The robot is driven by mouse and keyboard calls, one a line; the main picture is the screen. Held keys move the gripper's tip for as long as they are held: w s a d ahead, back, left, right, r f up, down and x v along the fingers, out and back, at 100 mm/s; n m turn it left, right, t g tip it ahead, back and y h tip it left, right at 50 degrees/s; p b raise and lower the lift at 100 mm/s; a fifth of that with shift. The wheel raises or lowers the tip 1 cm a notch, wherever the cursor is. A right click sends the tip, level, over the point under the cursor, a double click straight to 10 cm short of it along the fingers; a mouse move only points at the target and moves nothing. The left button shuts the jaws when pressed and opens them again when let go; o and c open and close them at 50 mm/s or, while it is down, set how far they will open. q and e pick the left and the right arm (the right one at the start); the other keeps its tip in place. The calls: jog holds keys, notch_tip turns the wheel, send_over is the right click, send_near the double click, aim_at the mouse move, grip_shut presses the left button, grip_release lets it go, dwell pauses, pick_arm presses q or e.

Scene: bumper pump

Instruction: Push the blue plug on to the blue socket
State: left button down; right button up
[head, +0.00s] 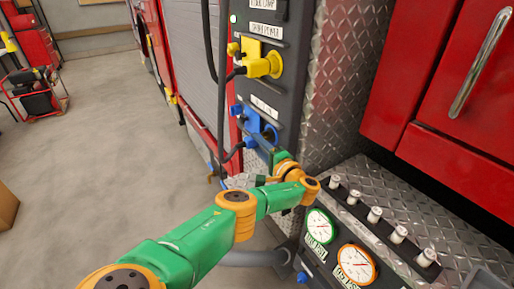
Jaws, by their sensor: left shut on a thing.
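The blue socket (253,119) is on the dark upright panel of the red truck, below a white label. The blue plug (249,143) is at the lower left of the socket, with a dark cable running down and left from it. The two are very close; I cannot tell whether the plug is seated. My left gripper (279,156) is at the lower right of the plug, shut on it. Its fingertips are small and partly hidden by my own wrist. My right gripper is not in view.
A yellow plug and socket (262,65) sit higher on the same panel. Right of the panel are diamond plate and a red cabinet (430,90) with a metal handle. Below is a console with gauges (355,264) and several white knobs. Open grey floor (100,150) lies left.

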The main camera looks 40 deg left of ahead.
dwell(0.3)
pick_arm(q)
jog(key=shift+w+d+b, duration=0.15)
jog(key=shift+w+b, duration=0.1)
jog(key=shift+b, duration=0.2)
dwell(0.8)
jog(key=shift+w+d+b, duration=0.1)
jog(key=shift+w+b, duration=0.25)
jog(key=shift+b, duration=0.65)
dwell(0.8)
jog(key=shift+c, duration=2.1)
grip_release()
